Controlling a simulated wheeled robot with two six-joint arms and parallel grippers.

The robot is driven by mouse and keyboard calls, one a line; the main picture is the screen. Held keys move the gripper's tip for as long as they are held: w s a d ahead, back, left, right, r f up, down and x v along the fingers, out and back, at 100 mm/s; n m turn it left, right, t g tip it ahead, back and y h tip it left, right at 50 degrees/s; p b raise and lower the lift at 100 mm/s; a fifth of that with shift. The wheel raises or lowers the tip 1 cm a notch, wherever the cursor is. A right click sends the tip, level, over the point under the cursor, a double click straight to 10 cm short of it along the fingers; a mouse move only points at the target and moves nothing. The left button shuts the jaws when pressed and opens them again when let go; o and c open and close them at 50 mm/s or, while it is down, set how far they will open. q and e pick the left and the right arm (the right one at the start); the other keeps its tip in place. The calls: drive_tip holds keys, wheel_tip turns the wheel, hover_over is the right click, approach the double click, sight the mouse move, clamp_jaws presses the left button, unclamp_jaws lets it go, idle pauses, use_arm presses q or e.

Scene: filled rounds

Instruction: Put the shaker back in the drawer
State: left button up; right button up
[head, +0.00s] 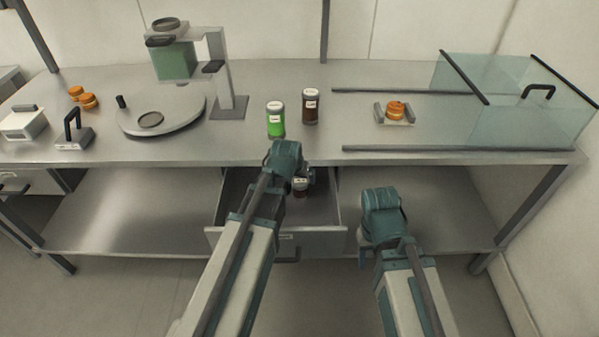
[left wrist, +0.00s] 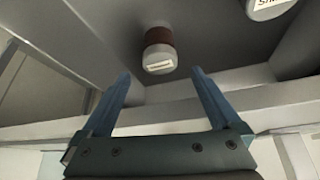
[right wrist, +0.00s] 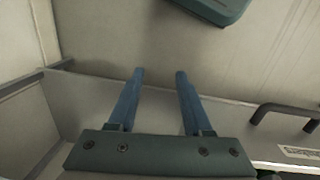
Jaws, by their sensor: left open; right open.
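A small shaker with a dark reddish-brown body and a pale labelled end (head: 300,187) is inside the open drawer (head: 325,240). In the left wrist view this brown shaker (left wrist: 158,50) sits beyond my fingertips, apart from them. Part of a second pale labelled lid (left wrist: 268,8) is cut off at that view's top right. My left gripper (left wrist: 160,85) is open and empty over the drawer; in the head view its arm (head: 285,160) covers part of the drawer. My right gripper (right wrist: 160,75) is open and empty, low beside the drawer's right front.
A green jar (head: 275,122) and a brown jar (head: 311,108) stand on the counter above the drawer. A dispenser (head: 215,75), a round plate (head: 185,115), orange pieces and a glass cover (head: 540,105) are also on the counter. The lower shelf (head: 130,215) is clear.

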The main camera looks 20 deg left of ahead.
use_arm(q)
drive_tip(key=p+v, duration=0.3)
drive_tip(key=v, duration=0.2)
drive_tip(key=shift+r, duration=0.1)
idle(0.3)
